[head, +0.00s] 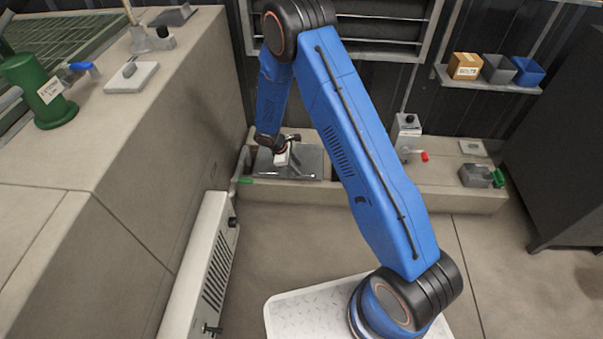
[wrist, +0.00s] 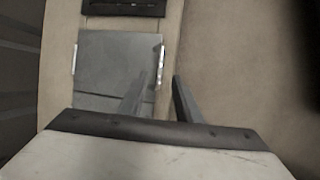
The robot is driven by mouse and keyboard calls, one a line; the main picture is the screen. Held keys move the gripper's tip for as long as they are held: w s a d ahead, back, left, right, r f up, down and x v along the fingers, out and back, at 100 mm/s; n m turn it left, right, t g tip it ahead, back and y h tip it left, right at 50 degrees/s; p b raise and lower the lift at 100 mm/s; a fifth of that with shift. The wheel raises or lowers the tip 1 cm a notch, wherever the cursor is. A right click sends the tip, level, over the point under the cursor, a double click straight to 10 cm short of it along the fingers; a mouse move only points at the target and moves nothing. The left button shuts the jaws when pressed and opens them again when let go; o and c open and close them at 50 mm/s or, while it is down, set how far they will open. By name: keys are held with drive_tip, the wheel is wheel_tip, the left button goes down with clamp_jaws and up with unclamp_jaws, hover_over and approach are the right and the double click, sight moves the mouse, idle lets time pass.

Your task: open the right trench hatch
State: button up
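A flat grey hatch plate (head: 308,165) lies in the low concrete ledge at the back in the head view. In the wrist view the same plate (wrist: 112,62) lies flat, with a small metal fitting on its left edge and a light handle-like bar (wrist: 158,66) on its right edge. My gripper (head: 282,157) is over the plate's left part in the head view. In the wrist view my gripper (wrist: 159,76) is open, its two fingers apart, with the bar between the fingertips in the picture. I cannot tell whether the fingers touch it.
A dark opening (wrist: 125,6) adjoins the plate. A box with a red lever (head: 407,135) and a grey box with a green part (head: 477,176) are farther right. A white panel (head: 205,265) stands left; the floor (head: 290,235) is clear.

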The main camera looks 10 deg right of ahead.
sight(304, 175)
drive_tip(key=x, duration=0.5)
drive_tip(key=shift+d+f, duration=0.15)
drive_tip(key=shift+f, duration=0.15)
clamp_jaws()
